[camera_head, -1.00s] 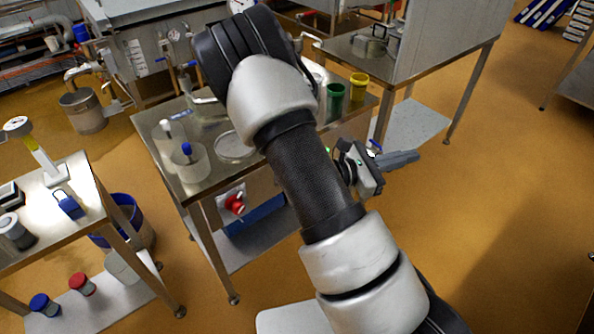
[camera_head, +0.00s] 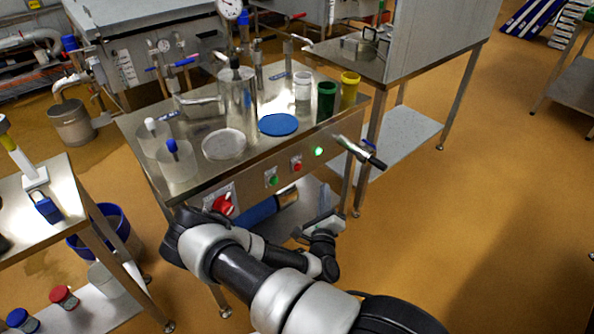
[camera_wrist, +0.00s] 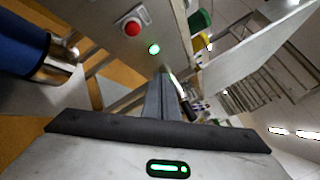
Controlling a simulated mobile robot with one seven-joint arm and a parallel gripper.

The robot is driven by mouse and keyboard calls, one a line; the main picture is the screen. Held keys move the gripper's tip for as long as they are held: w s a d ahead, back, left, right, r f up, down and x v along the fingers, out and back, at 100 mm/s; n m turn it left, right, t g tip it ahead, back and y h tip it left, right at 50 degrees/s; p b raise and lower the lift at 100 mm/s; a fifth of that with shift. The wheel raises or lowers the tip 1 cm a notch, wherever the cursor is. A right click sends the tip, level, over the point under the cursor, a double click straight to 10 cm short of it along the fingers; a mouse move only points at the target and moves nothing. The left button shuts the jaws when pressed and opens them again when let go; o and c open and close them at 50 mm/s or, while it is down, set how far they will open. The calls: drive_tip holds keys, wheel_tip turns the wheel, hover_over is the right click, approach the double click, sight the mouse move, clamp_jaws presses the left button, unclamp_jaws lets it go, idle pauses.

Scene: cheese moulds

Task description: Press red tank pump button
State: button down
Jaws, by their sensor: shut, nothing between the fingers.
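The red button (camera_head: 297,164) sits on the front panel of the steel table (camera_head: 190,180), between a green button (camera_head: 272,180) and a lit green lamp (camera_head: 318,151). It also shows in the wrist view (camera_wrist: 132,28), upper left, on a pale square plate. A larger red rotary switch (camera_head: 223,204) is further left on the panel. My gripper (camera_head: 320,226) is below and in front of the panel, apart from the red button. In the wrist view its fingers (camera_wrist: 160,95) are together and empty, right of and below the button.
A black-handled lever-like part (camera_head: 362,153) sticks out at the table's right front, close to my fingers in the wrist view. A blue cylinder (camera_head: 262,210) lies under the panel. Jars, a blue disc (camera_head: 278,124) and cups stand on top. Floor at right is free.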

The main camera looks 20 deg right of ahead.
sight(298, 167)
drive_tip(key=w+a+b, duration=0.3)
drive_tip(key=w, duration=0.5)
drive_tip(key=shift+w, duration=0.15)
drive_tip(key=shift+w+r, duration=0.1)
idle(2.2)
drive_tip(key=shift+w+a, duration=0.15)
drive_tip(key=shift+w, duration=0.1)
drive_tip(key=shift+w+a, duration=0.15)
drive_tip(key=shift+w, duration=0.35)
idle(0.9)
drive_tip(key=shift+s+d+p, duration=0.3)
drive_tip(key=shift+s+p, duration=0.55)
drive_tip(key=shift+s, duration=0.05)
